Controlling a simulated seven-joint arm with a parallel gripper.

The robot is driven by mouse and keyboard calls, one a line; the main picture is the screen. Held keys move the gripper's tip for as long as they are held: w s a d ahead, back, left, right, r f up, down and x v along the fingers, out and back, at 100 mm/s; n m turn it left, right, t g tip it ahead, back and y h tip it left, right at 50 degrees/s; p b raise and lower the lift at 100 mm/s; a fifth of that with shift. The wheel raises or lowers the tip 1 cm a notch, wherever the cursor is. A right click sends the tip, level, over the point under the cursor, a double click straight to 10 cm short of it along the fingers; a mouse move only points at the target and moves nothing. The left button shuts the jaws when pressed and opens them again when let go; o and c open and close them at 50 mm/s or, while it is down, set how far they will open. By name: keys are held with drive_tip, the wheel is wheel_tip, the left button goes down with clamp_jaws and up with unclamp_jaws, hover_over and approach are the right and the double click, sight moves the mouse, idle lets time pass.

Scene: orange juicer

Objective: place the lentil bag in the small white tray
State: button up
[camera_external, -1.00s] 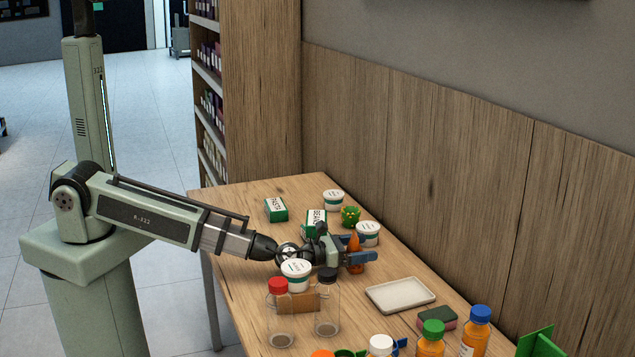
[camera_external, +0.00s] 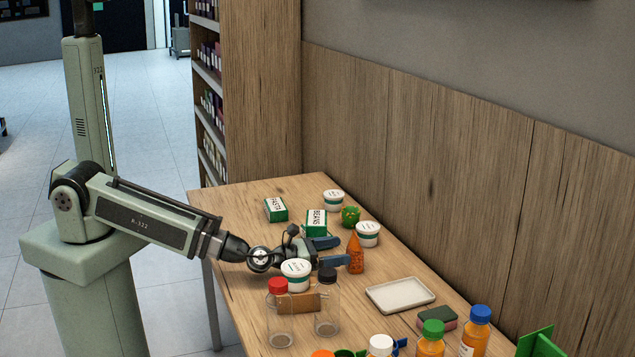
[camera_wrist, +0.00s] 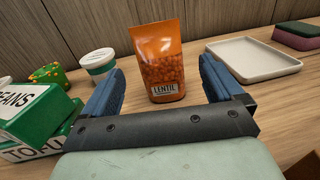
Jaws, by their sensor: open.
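The lentil bag (camera_external: 355,254) is an orange bag standing upright on the table. In the wrist view the lentil bag (camera_wrist: 159,66) shows its label, ahead of my gripper and between the lines of its two fingers. My gripper (camera_external: 334,252) is open and empty, low over the table, just left of the bag in the external view. In the wrist view my gripper (camera_wrist: 160,88) has its blue fingers spread wide. The small white tray (camera_external: 400,306) lies empty to the right of the bag; it also shows in the wrist view (camera_wrist: 285,71).
A BEANS box (camera_external: 316,230) and a white tub (camera_external: 368,241) stand near the bag. Another tub (camera_external: 296,285) and clear bottles (camera_external: 327,315) stand close below my arm. A sponge (camera_external: 437,317) lies right of the tray. Table between bag and tray is clear.

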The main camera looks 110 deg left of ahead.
drive_tip(key=shift+w+a, duration=0.1)
drive_tip(key=shift+w, duration=0.05)
drive_tip(key=x, duration=0.7)
drive_tip(key=shift+w+a, duration=0.1)
drive_tip(key=shift+c, duration=0.3)
drive_tip(key=c, duration=1.1)
drive_tip(key=shift+r, duration=0.1)
wheel_tip(320, 180, up, 10)
drive_tip(key=shift+f, duration=0.25)
